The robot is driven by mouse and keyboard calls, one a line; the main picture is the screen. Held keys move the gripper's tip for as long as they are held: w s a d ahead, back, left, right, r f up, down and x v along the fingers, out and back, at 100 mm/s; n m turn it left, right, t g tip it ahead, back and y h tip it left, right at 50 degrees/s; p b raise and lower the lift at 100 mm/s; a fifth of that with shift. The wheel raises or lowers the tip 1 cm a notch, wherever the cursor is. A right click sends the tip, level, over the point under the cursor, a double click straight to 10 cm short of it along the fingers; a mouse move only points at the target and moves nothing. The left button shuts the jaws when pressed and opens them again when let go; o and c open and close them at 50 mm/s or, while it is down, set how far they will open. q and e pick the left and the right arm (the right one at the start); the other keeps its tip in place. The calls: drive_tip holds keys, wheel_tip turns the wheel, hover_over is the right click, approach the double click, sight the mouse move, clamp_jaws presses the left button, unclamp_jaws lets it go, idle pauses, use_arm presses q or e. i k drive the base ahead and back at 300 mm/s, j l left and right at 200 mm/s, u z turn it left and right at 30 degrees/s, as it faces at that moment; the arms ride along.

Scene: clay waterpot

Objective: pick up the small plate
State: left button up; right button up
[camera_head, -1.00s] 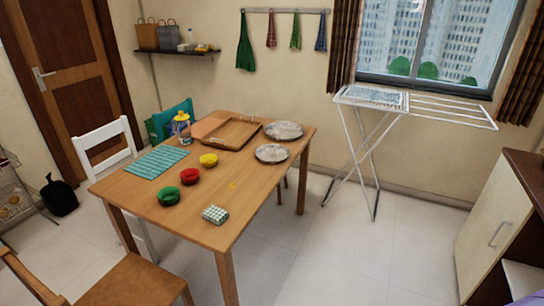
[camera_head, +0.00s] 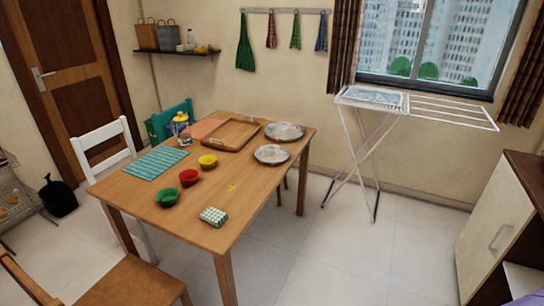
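Two round, greyish-white plates lie at the right side of the wooden table. The nearer, slightly smaller-looking plate (camera_head: 271,154) lies close to the table's right edge. The farther, slightly larger-looking plate (camera_head: 284,131) lies behind it, near the back right corner. The two plates are apart, and nothing visible lies on top of them. Neither of my grippers shows in the head view.
The wooden table (camera_head: 215,215) also holds a tray (camera_head: 207,147), a teal striped mat (camera_head: 155,163), green (camera_head: 167,196), red (camera_head: 189,177) and yellow (camera_head: 208,161) bowls, and a checkered block (camera_head: 213,216). A drying rack (camera_head: 372,98) stands right. Open floor lies between.

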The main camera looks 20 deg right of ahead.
sight(267, 155)
drive_tip(key=i+l, duration=0.25)
drive_tip(key=i+l+u, duration=0.1)
drive_tip(key=i+l, duration=0.15)
drive_tip(key=l, duration=0.25)
drive_tip(key=i+l, duration=0.45)
drive_tip(key=l, duration=0.3)
drive_tip(key=i+l+u, duration=0.1)
drive_tip(key=i+l, duration=0.15)
drive_tip(key=l, duration=0.1)
